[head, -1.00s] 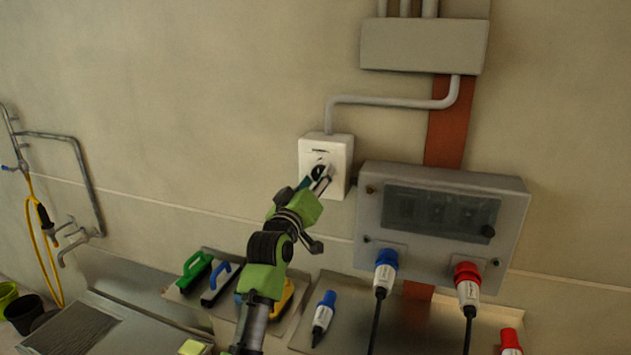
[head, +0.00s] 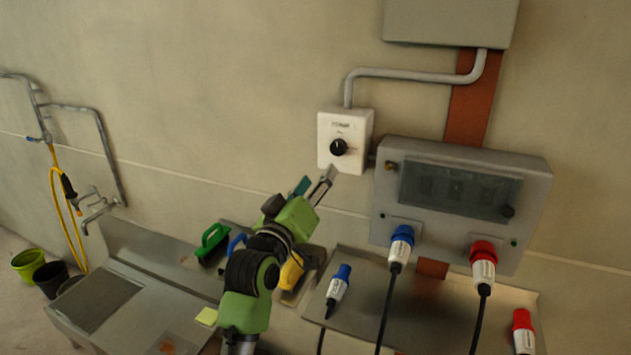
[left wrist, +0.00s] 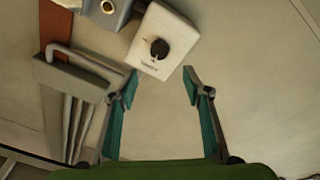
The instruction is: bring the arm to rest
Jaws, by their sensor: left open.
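My left arm comes up from the bottom of the head view. Its gripper (head: 318,188) is just below a white switch box (head: 345,118) on the wall, apart from the black knob (head: 338,147). In the left wrist view the gripper (left wrist: 162,82) is open, its two fingers wide apart with only bare wall between them. The white box (left wrist: 163,38) and its knob (left wrist: 159,48) show beyond the fingertips there. My right gripper is in neither view.
A grey socket panel (head: 530,185) with a blue plug (head: 401,242) and a red plug (head: 483,262) is right of the gripper. Below are a metal shelf (head: 430,325), brushes and a sink counter (head: 150,310).

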